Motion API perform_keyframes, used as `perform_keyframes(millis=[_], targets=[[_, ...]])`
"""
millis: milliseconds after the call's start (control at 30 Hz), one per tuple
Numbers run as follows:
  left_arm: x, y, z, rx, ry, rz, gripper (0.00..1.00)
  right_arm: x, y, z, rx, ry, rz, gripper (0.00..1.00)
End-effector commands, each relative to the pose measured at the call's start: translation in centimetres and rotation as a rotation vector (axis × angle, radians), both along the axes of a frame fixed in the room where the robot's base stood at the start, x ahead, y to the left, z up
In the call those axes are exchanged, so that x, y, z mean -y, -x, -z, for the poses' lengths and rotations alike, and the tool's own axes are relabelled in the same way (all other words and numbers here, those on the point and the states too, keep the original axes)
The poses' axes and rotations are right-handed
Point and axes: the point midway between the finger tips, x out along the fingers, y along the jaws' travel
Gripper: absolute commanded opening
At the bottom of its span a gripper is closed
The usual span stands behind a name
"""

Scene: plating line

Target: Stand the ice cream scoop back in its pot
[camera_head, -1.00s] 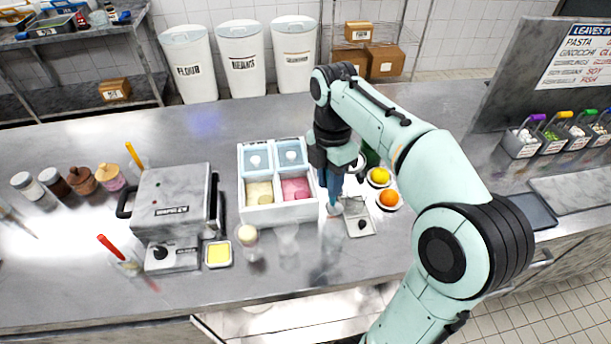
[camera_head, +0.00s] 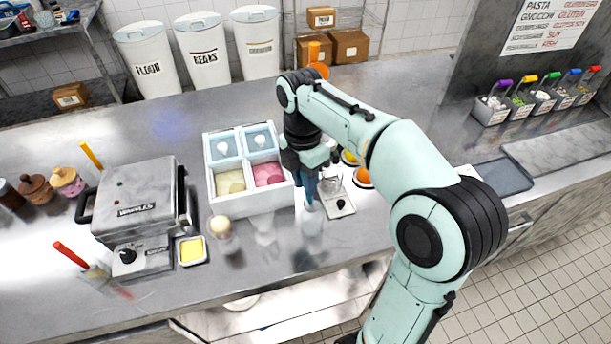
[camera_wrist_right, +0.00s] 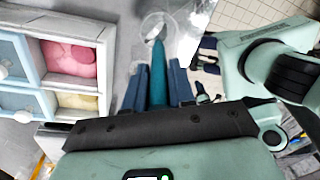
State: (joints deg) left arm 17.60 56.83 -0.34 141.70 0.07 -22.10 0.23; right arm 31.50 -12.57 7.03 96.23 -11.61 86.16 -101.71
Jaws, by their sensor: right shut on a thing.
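The ice cream scoop has a blue-teal handle, which shows in the head view (camera_head: 310,187) and the right wrist view (camera_wrist_right: 158,78). My right gripper (camera_head: 309,176) is shut on this handle and holds it roughly upright, lower end down. A clear pot (camera_head: 313,224) stands on the counter right below the scoop; its round rim also shows past the handle's end in the right wrist view (camera_wrist_right: 160,24). I cannot tell whether the scoop's lower end is inside the rim or just above it. My left gripper is not in view.
A white tub box (camera_head: 254,203) with several compartments stands close left of my gripper. A second clear cup (camera_head: 266,230) and a cone holder (camera_head: 222,234) are left of the pot. A waffle maker (camera_head: 138,205) is further left.

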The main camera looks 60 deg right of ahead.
Motion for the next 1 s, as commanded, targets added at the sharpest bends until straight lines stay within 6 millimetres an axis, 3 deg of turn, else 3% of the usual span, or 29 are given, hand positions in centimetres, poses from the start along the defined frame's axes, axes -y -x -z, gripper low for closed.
perform_keyframes(millis=[400,933,967,1000], targets=[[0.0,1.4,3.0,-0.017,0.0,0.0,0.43,0.0,0.1,4.0,-0.001,0.001,0.001,0.0],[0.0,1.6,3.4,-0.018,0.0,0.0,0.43,0.0,0.0,4.7,0.0,0.0,0.001,0.0],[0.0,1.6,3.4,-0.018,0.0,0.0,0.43,0.0,0.0,4.7,0.0,0.0,0.001,0.34],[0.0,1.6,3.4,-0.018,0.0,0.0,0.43,0.0,0.0,4.7,-0.001,0.0,0.001,0.47]])
